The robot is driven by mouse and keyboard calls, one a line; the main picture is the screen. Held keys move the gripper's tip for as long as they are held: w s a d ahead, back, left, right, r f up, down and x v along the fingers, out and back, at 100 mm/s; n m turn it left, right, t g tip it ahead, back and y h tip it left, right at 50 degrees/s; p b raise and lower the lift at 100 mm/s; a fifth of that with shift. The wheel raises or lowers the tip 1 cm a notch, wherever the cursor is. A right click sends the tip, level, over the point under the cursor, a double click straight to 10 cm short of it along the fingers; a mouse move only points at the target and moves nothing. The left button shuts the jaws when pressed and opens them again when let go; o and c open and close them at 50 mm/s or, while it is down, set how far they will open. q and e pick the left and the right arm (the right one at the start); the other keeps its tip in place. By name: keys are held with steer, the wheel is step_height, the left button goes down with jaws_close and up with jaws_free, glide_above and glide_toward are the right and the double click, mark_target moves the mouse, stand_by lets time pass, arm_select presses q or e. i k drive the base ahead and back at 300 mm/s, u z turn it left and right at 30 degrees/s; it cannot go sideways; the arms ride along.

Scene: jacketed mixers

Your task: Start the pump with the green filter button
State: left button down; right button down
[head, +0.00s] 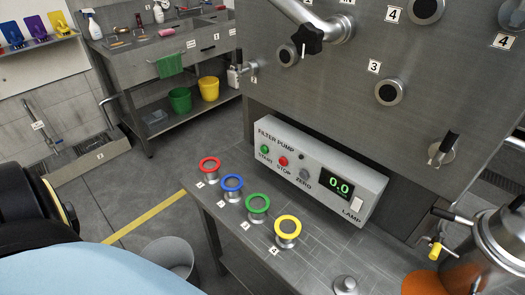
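The pump's control box (313,158), a pale grey case marked FILTER PUMP, stands at the back of a steel bench in the head view. Its green button (264,149), above the word START, is at the left end of the front face. A red button (283,161) above STOP is to its right. A grey knob (304,173) marked ZERO follows, then a dark display (339,187) reading 0.0 in green, and a pale switch (357,204) marked LAMP. Nothing covers the green button. Neither of my grippers shows in this view.
Red (209,164), blue (231,184), green (258,204) and yellow (288,228) ringed fittings line the bench's left edge. A steel panel (345,115) with ports and a black-knobbed valve rises behind the box. A metal vessel (499,240) stands at right. The bench before the box is mostly clear.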

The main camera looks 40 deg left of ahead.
mark_target(264, 149)
steer(key=z, duration=1.35)
steer(key=k, duration=1.65)
steer(key=u, duration=1.2)
steer(key=i, duration=1)
